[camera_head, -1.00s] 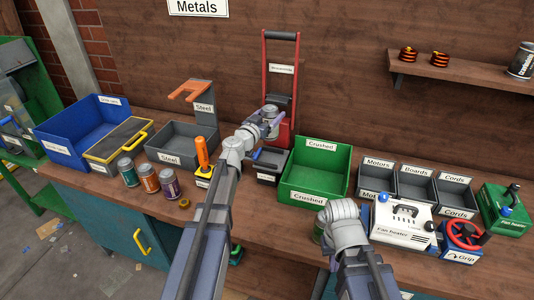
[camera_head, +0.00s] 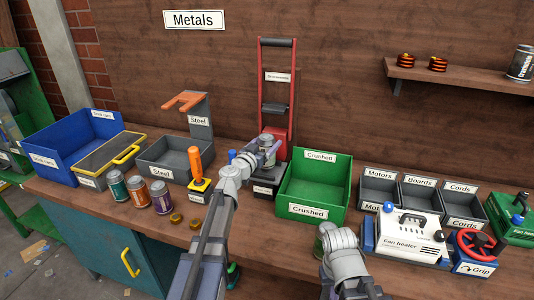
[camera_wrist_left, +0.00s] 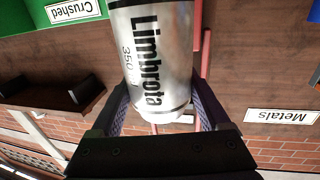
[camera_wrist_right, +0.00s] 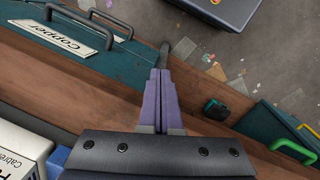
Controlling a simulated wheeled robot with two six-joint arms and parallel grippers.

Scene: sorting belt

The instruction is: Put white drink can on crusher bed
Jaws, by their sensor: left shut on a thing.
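The white drink can (camera_wrist_left: 155,55), silvery white with black "Limbrota" lettering, sits between the fingers of my left gripper (camera_wrist_left: 160,88) in the left wrist view. The crusher's dark base (camera_head: 267,184) shows below the gripper. I cannot tell whether the can touches the bed. My right gripper (camera_wrist_right: 164,85) is shut and empty in the right wrist view, over the bench's front edge.
A green Crushed bin (camera_head: 318,211) stands right of the crusher. Several coloured cans (camera_head: 138,190) and a yellow-based device with an orange lever (camera_head: 199,174) stand to the left. A fan heater (camera_head: 410,235) is at the right.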

